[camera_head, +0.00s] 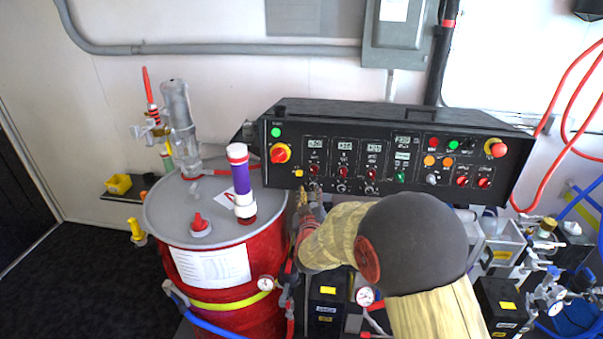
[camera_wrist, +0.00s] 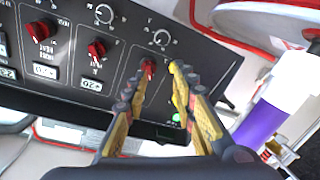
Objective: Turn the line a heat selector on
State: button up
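The black control panel (camera_head: 400,150) stands behind the drum and carries a row of three red selector knobs. The leftmost red knob (camera_head: 314,170) also shows in the wrist view (camera_wrist: 148,67); its label is too small to read, so I cannot confirm it is the line A heat selector. My gripper (camera_head: 305,197) is just below this knob in the head view. In the wrist view my gripper (camera_wrist: 160,74) is open, its fingers spread and empty. The knob appears between the fingertips, closer to the left one. Whether they touch is unclear.
A red drum (camera_head: 215,262) with a purple-and-white cylinder (camera_head: 241,182) on its lid stands left of my arm. A yellow-and-red main switch (camera_head: 280,153) sits left of the knobs. Hoses and gauges crowd the lower right. Dark floor lies open at left.

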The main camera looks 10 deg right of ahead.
aim_at(313, 172)
jog(key=shift+t+h, duration=0.3)
jog(key=shift+t, duration=0.1)
jog(key=w, duration=0.2)
jog(key=w+d+r, duration=0.1)
jog(key=w, duration=0.2)
jog(key=w+d+r+b, duration=0.1)
jog(key=w, duration=0.1)
jog(key=shift+w+d, duration=0.2)
jog(key=shift+w, duration=0.05)
jog(key=shift+c, duration=0.6)
grip_shut()
